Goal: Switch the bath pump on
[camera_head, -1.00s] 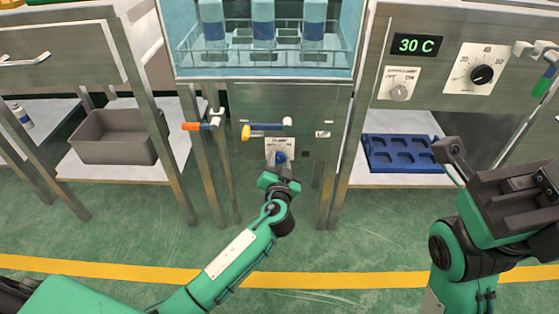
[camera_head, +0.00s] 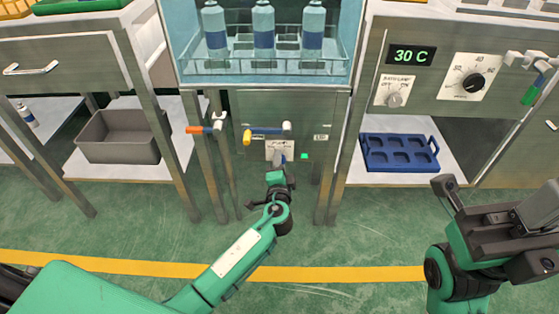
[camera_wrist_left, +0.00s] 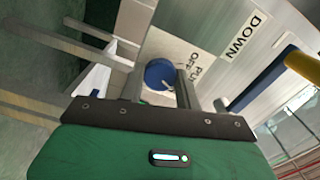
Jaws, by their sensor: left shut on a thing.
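The pump switch plate (camera_head: 279,150) is on the steel front panel below the water bath. In the left wrist view its blue round knob (camera_wrist_left: 160,74) sits on a pale label reading "PU…" and "OFF". My left gripper (camera_head: 281,163) is at the plate, shut on the knob, and largely hides it in the head view. A small green lamp (camera_head: 304,156) glows right of the plate. My right gripper (camera_head: 497,222) is at the lower right, its fingers wide apart with nothing between them, away from the panel.
The bath (camera_head: 262,70) holds several bottles in a rack. A yellow-and-blue valve handle (camera_head: 265,132) and an orange-ended one (camera_head: 203,128) are close above and left of my left gripper. A blue tray (camera_head: 399,153) and a grey bin (camera_head: 118,138) stand on lower shelves.

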